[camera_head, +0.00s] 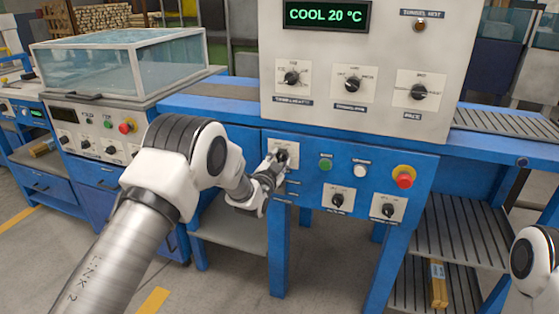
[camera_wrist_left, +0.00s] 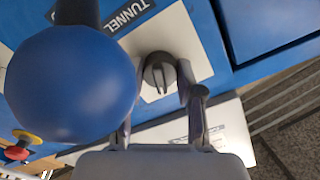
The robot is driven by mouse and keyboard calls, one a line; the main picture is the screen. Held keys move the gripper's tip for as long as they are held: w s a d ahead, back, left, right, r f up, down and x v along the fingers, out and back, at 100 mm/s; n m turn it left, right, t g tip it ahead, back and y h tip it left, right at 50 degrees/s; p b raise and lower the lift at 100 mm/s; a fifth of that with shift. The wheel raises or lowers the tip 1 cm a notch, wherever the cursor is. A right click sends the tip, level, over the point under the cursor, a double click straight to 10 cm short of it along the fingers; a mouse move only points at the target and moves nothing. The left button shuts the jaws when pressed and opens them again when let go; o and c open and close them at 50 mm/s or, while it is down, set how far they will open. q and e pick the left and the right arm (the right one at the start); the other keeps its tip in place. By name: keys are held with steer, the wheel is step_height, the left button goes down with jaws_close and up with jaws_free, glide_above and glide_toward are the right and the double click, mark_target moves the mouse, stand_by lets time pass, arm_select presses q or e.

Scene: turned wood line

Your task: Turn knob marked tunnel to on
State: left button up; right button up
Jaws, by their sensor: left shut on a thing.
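The tunnel knob (camera_head: 282,154) is black and sits on a cream plate at the upper left of the lower blue panel. In the left wrist view the knob (camera_wrist_left: 159,72) shows near the middle, beside a dark label (camera_wrist_left: 128,15) reading TUNNEL. My left gripper (camera_head: 274,167) is at this knob, shut on it, with a finger on each side in the left wrist view (camera_wrist_left: 160,98). The gripper partly hides the knob and plate in the head view. I cannot read its position marks. My right gripper is out of view.
A green button (camera_head: 326,164), a white button (camera_head: 360,171), a red emergency button (camera_head: 404,177) and two more knobs (camera_head: 337,200) (camera_head: 388,210) are close by. The display (camera_head: 327,15) reads COOL 20 °C. A large blue ball (camera_wrist_left: 70,85) blocks the left of the wrist view.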

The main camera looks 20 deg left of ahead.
arm_select(q)
steer(key=shift+m, duration=0.8)
steer(key=o, duration=1.1)
steer(key=shift+o, duration=0.2)
steer(key=shift+s, duration=0.1)
steer(key=s, duration=1.2)
steer(key=shift+a, duration=0.2)
